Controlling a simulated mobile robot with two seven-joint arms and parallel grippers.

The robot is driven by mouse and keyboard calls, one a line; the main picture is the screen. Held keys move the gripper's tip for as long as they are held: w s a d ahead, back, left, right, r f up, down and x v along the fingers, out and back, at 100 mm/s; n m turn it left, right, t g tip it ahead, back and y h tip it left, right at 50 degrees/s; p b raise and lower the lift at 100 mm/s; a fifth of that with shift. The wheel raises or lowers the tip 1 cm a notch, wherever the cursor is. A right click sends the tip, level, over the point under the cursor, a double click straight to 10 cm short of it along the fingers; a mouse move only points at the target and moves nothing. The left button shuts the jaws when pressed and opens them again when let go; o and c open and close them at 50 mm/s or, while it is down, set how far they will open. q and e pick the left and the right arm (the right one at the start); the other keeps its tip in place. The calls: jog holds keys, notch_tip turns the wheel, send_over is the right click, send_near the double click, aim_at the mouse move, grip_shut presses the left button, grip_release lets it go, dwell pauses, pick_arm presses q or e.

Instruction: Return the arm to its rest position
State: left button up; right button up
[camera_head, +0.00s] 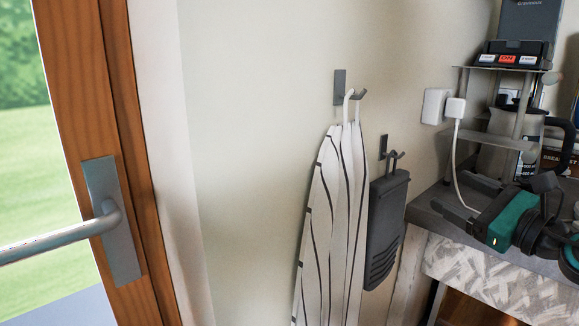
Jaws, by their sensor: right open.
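My right gripper (468,200) is at the right edge, a dark gripper with a teal body, and its fingers point left. It is open, and I see nothing held between the fingers. It is over the grey counter (428,213), near its left end. My right arm comes in from the right edge. My left arm and gripper are not in view.
A metal stand (512,142) with a dark device (514,53) is behind the gripper. A white plug (455,107) has a cord hanging close to the fingers. A striped ironing board (335,220) and a dark grey panel (386,228) hang on the wall. A wooden door (105,140) is left.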

jog(key=s+a+f+m+g+h, duration=0.15)
jog(key=s+a+f+m, duration=0.25)
jog(key=f+m, duration=0.6)
jog(key=s+a+f+m+h, duration=0.2)
jog(key=s+a+f+m, duration=0.15)
jog(key=f+m, duration=0.7)
jog(key=s+a+f+m+g+h, duration=0.15)
jog(key=s+a+f+m, duration=0.45)
jog(key=m, duration=0.7)
jog(key=s+a+f+m+g, duration=0.3)
jog(key=s+a+f+m, duration=0.1)
jog(key=s+f+m, duration=0.6)
pick_arm(q)
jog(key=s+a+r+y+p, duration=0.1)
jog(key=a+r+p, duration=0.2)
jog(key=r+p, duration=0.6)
jog(key=p, duration=0.4)
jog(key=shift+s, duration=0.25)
pick_arm(e)
jog(key=d+r+h, duration=0.1)
jog(key=d+r, duration=0.2)
jog(key=r, duration=0.7)
jog(key=shift+w+h, duration=0.15)
jog(key=shift+h, duration=0.15)
